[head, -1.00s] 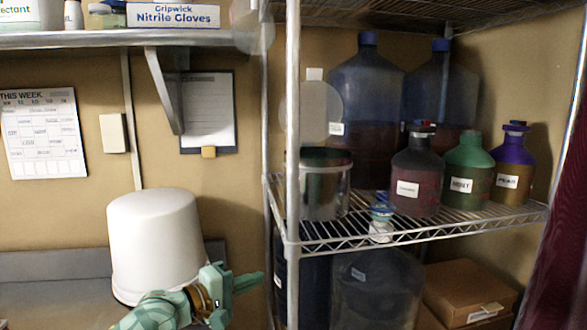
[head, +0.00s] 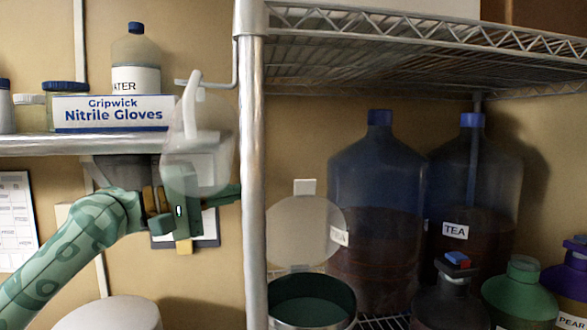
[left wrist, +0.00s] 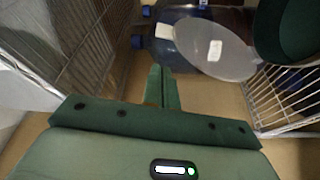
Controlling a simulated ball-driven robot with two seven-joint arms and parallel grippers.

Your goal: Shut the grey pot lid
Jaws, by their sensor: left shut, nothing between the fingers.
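The grey pot (head: 312,312) stands on the wire shelf behind the metal post, its open top showing a dark inside. Its round, pale, see-through lid (head: 305,232) stands up at the pot's back edge, open. In the left wrist view the lid (left wrist: 215,48) is beyond my fingertips, with the pot (left wrist: 290,30) at upper right. My left gripper (head: 232,192) is shut and empty, left of the lid and close to the post, apart from the lid. It also shows in the left wrist view (left wrist: 162,72). My right gripper is out of view.
The metal post (head: 253,170) stands between my left gripper and the pot. A cloudy see-through item (head: 195,150) hangs by my gripper. Large tea jugs (head: 375,190) stand behind the lid. The upper wire shelf (head: 420,60) is overhead. A green bottle (head: 520,290) is at right.

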